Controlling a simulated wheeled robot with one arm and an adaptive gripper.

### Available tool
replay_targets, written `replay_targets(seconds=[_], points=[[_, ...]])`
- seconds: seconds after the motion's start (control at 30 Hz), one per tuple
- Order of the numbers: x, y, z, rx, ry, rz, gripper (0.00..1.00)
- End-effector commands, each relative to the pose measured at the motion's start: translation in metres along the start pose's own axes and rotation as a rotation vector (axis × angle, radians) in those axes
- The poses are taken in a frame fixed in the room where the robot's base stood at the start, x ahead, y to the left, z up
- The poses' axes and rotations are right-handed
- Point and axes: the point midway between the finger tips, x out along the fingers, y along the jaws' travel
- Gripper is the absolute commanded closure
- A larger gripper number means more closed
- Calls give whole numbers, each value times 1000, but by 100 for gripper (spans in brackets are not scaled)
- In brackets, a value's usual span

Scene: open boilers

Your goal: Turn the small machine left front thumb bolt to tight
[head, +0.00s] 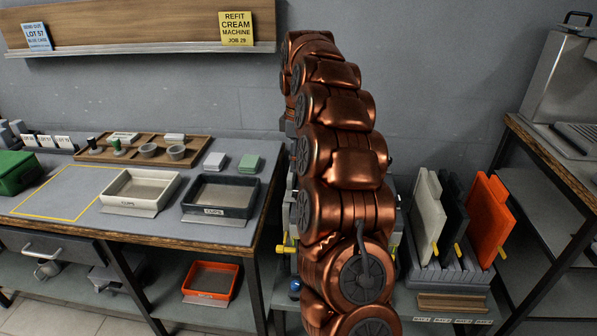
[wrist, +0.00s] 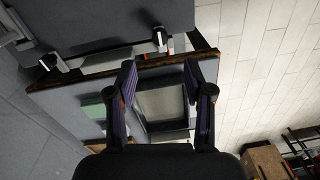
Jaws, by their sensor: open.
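The small machine is mostly hidden behind my copper arm in the head view; only grey edges and small yellow parts (head: 285,246) show beside the arm. I cannot make out its left front thumb bolt there. In the wrist view, a grey panel (wrist: 105,22) with two dark-and-white fittings, one on the right (wrist: 160,40) and one on the left (wrist: 48,62), lies beyond my fingers. I cannot tell whether either is the thumb bolt. My gripper (wrist: 160,72) is open, with nothing seen held between its fingers. It is hidden in the head view.
A bench at left holds a cream tray (head: 140,191), a dark tray (head: 220,199) and a wooden tray (head: 191,151). An orange bin (head: 210,283) sits below. At right, a rack holds white, black and orange panels (head: 488,220). A wooden shelf (head: 130,25) hangs above.

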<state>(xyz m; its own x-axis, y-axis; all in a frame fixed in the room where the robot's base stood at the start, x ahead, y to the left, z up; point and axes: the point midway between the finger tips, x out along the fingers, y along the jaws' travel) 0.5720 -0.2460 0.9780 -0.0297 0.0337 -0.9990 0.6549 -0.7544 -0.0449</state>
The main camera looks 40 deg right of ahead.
Motion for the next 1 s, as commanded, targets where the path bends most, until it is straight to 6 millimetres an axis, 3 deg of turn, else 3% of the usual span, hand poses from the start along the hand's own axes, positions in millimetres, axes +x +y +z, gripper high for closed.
replay_targets(seconds=[0.3, 1.0], points=[[-20, 0, 0, 0, 1, 0, 48], [-24, -7, -2, 3, 1, -3, 48]])
